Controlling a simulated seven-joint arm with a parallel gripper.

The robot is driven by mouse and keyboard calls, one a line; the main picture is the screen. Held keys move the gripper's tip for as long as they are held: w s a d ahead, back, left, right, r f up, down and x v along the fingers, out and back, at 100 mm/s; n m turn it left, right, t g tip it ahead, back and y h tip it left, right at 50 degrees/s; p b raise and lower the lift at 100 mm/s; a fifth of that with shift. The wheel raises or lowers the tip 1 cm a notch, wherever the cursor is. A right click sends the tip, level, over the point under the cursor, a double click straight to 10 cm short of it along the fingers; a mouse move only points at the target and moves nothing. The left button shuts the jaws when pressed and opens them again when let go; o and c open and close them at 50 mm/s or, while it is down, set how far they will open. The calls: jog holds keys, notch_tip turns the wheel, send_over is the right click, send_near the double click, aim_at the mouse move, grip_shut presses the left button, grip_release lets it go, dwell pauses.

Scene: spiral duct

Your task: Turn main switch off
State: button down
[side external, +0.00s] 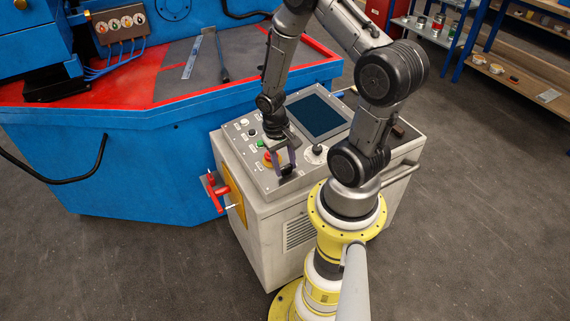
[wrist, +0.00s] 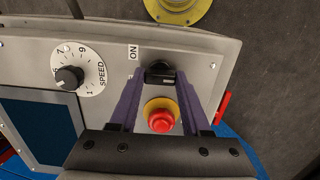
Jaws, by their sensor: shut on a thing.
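The black switch knob (wrist: 160,74) sits on the grey control panel (wrist: 205,55), beside a white ON label (wrist: 133,52). My gripper (wrist: 160,78) has its two purple fingers closed on either side of the knob, shut on it. The knob's exact turn angle is hard to tell, and any OFF label is not visible.
A red push button (wrist: 160,121) on a yellow ring lies between my fingers. A SPEED dial (wrist: 69,78) and a dark screen (side external: 317,116) are close by. A red lever (side external: 215,190) sticks out of the cabinet's side.

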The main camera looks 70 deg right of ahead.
jog(key=n, duration=0.5)
jog(key=shift+n, duration=0.3)
dwell(0.4)
jog(key=shift+c, duration=1.8)
grip_release()
jog(key=shift+r, duration=0.15)
notch_tip(320, 180, up, 13)
jog(key=w+a, duration=0.1)
jog(key=w, duration=0.1)
jog(key=shift+r, duration=0.2)
jog(key=shift+w+a, duration=0.1)
jog(key=shift+w, duration=0.05)
